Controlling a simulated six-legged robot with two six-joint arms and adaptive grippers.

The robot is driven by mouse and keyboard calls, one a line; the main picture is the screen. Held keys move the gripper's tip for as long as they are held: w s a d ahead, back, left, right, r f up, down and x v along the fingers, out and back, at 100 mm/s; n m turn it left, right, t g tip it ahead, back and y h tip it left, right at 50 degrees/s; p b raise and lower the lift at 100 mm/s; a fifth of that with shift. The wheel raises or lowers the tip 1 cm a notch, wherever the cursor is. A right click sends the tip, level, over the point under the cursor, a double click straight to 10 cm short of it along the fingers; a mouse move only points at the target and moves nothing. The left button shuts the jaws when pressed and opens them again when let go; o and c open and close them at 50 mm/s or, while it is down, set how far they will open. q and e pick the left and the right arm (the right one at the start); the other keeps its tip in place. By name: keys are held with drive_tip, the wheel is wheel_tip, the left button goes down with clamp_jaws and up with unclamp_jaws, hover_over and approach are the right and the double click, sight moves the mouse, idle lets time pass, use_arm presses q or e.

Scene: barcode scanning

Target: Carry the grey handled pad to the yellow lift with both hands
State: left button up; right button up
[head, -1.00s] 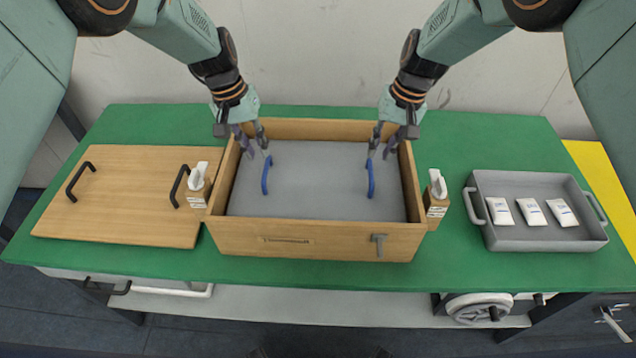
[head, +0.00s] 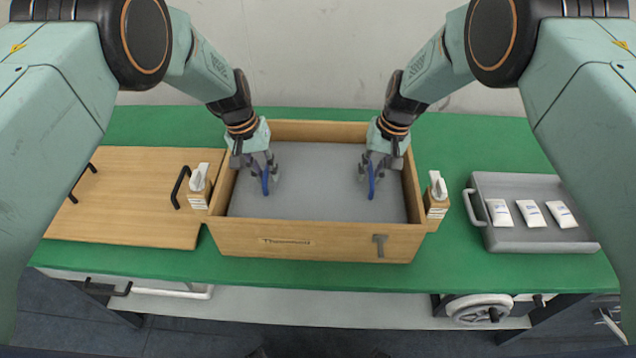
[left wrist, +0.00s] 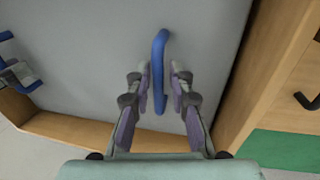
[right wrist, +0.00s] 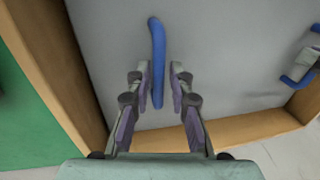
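The grey pad (head: 318,185) lies inside the open wooden box and has two blue handles. My left gripper (head: 264,178) is at the left blue handle; in the left wrist view its open fingers stand on both sides of the handle (left wrist: 160,72), with gaps beside it. My right gripper (head: 374,178) is at the right blue handle; in the right wrist view its open fingers stand on both sides of the handle (right wrist: 157,62), with small gaps. The yellow lift is not clearly visible in the current views.
The wooden box (head: 310,240) has walls around the pad. A wooden lid (head: 125,205) with black handles lies at left. Small white-topped blocks stand beside the box at left (head: 199,190) and right (head: 437,197). A grey tray (head: 540,240) with white tubes is at right.

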use_arm(q)
drive_tip(key=shift+w+d+f, duration=0.1)
drive_tip(key=shift+d+f, duration=0.1)
drive_tip(key=shift+f, duration=0.1)
use_arm(e)
drive_tip(key=shift+w+f, duration=0.1)
drive_tip(key=shift+f, duration=0.25)
drive_tip(key=shift+d, duration=0.1)
use_arm(q)
drive_tip(key=shift+c, duration=0.3)
use_arm(e)
drive_tip(key=shift+c, duration=0.3)
use_arm(q)
drive_tip(key=shift+a, duration=0.1)
drive_tip(key=c, duration=0.3)
use_arm(e)
drive_tip(key=shift+r, duration=0.1)
drive_tip(key=c, duration=0.3)
use_arm(q)
clamp_jaws()
use_arm(e)
clamp_jaws()
